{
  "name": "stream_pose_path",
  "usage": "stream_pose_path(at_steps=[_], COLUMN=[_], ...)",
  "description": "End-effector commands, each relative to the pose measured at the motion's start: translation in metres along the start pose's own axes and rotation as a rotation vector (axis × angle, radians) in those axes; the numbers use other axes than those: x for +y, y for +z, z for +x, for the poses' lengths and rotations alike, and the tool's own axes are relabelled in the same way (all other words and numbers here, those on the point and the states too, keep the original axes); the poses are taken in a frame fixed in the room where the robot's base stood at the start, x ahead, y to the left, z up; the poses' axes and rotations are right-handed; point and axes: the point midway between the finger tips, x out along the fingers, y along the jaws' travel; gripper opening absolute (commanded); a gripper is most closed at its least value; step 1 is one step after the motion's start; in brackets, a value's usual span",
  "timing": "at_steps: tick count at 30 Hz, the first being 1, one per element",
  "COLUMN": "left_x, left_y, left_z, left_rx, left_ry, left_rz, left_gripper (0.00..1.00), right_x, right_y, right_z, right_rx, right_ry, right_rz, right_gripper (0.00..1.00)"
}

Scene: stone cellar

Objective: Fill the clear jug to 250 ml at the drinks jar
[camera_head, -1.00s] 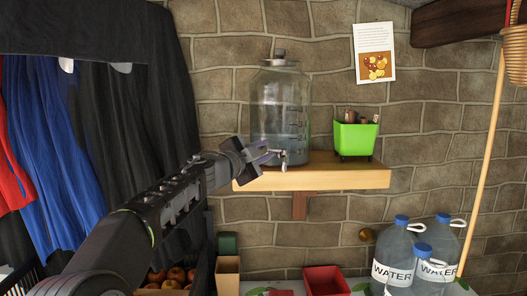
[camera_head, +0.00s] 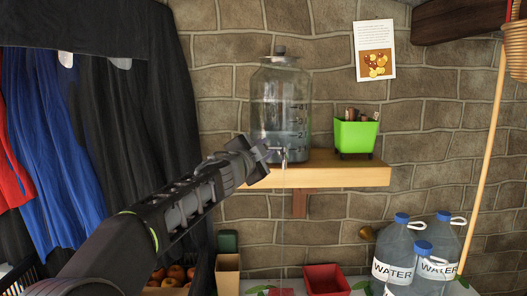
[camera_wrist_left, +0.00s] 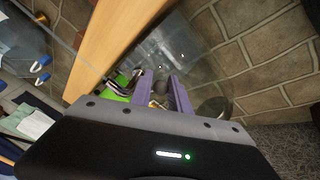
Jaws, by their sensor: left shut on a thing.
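The drinks jar (camera_head: 281,112) is a large clear glass jar with a lid, dark level marks and some liquid. It stands on a wooden shelf (camera_head: 345,175). Its metal tap (camera_head: 285,155) is low on the front. My left gripper (camera_head: 268,150) is at the tap, shut on it; the fingers partly hide the tap. In the left wrist view, its two purple fingers (camera_wrist_left: 164,92) close around a small dark part in front of the jar (camera_wrist_left: 172,55). A faint thin line runs down below the tap. I cannot make out the clear jug. My right gripper is not in view.
A green bin (camera_head: 356,137) with brown items stands on the shelf, right of the jar. Below are a red box (camera_head: 327,281), a cardboard box (camera_head: 228,275), apples (camera_head: 175,273) and several water bottles (camera_head: 397,252). Dark and blue clothes (camera_head: 60,140) hang at left.

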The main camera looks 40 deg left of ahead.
Motion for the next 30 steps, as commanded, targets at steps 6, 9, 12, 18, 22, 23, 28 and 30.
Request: stream_pose_path(at_steps=[6, 9, 12, 18, 22, 23, 28, 30], left_x=[0.005, 0.009, 0.010, 0.009, 0.008, 0.007, 0.007, 0.006], left_y=[-0.008, -0.011, -0.013, -0.018, -0.020, -0.020, -0.021, -0.022], left_z=[-0.009, -0.011, -0.013, -0.017, -0.018, -0.019, -0.019, -0.019], left_rx=[-0.118, -0.179, -0.238, -0.325, -0.355, -0.358, -0.367, -0.366], left_ry=[-0.100, -0.139, -0.177, -0.231, -0.251, -0.254, -0.260, -0.260], left_rz=[-0.003, -0.003, -0.003, -0.001, -0.002, -0.002, -0.001, -0.001], left_gripper=[0.00, 0.00, 0.00, 0.00, 0.00, 0.00, 0.00, 0.00], right_x=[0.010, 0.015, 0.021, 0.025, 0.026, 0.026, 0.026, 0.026], right_y=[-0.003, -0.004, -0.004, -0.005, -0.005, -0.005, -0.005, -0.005], right_z=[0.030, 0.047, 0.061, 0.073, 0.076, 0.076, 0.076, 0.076], right_rx=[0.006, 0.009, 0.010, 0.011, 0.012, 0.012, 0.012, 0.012], right_ry=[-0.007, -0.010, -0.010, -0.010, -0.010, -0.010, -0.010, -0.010], right_rz=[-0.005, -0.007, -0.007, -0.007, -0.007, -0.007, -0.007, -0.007], right_gripper=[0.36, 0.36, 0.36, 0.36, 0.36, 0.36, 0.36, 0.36])
